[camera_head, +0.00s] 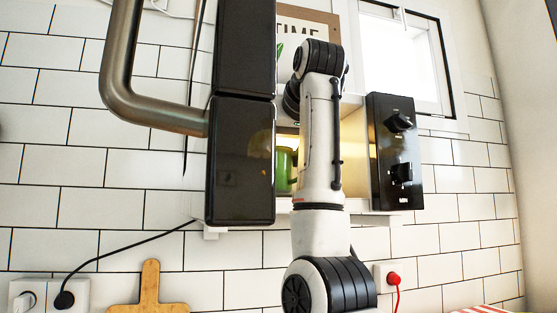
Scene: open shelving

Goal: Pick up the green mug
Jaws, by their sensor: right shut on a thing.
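The green mug (284,168) shows inside the lit microwave (381,218), in the gap between the open door and my right arm. Its right part is hidden behind the arm. My right arm (318,150) rises in front of the microwave opening. My right gripper is shut on the green mug, though its fingers are mostly hidden behind my arm. My left gripper is not in view.
The dark microwave door (240,160) with its thick metal handle (122,70) stands open left of the arm, close to it. The control panel (394,150) is at the right. A framed sign (300,25) stands above. A wooden board (150,290) is lower left.

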